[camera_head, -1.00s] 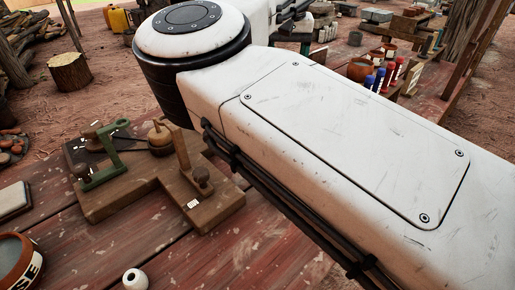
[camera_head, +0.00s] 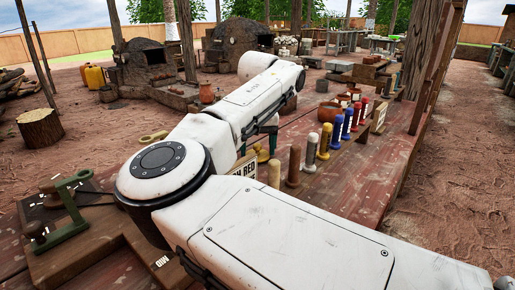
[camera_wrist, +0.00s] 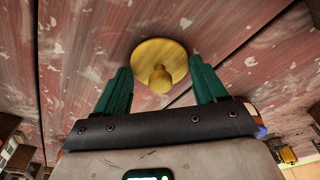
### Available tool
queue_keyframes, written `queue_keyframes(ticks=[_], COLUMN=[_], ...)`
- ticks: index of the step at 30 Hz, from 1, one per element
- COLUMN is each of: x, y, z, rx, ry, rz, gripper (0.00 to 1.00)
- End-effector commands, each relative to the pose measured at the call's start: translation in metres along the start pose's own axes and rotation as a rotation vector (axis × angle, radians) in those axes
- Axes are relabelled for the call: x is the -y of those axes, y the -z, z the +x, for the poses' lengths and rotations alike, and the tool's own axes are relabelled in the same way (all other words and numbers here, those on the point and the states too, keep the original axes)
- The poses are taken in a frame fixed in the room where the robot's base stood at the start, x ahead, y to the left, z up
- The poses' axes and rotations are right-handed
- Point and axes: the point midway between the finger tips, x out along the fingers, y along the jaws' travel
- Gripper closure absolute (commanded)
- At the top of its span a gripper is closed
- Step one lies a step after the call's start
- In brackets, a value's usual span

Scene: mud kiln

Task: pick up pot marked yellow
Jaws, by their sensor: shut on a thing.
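In the wrist view, a yellow round thing with a knob (camera_wrist: 160,52) lies between the two green fingers of my gripper (camera_wrist: 158,64). My gripper is shut on it. In the head view, my gripper (camera_head: 262,143) is beyond the forearm, low over the table, and a bit of yellow (camera_head: 262,156) shows below it. I cannot tell from its top whether this yellow thing is the marked pot; its sides are hidden. Whether it is clear of the table is unclear.
A row of coloured peg-shaped things (camera_head: 335,132) stands right of my gripper on the red plank table (camera_head: 345,185). A lettered card (camera_head: 243,168) is partly hidden by my arm. A green-handled tool on a wooden base (camera_head: 72,215) is at left. Bare planks lie at right.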

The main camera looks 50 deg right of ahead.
Motion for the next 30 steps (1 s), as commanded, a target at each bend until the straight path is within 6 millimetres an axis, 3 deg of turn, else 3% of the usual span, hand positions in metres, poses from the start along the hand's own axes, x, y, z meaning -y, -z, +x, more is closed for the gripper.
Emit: queue_keyframes(ticks=[8, 9, 16, 25, 30], x=[0.000, 0.000, 0.000, 0.000, 0.001], y=[0.000, 0.000, 0.000, 0.000, 0.001], z=[0.002, 0.002, 0.001, -0.002, -0.022], rx=[0.000, 0.000, 0.000, -0.001, -0.002], ry=[0.001, 0.001, 0.000, 0.000, 0.001], rz=[0.000, 0.000, 0.000, 0.000, 0.000], gripper=[0.58, 0.27, 0.05, 0.03, 0.03])
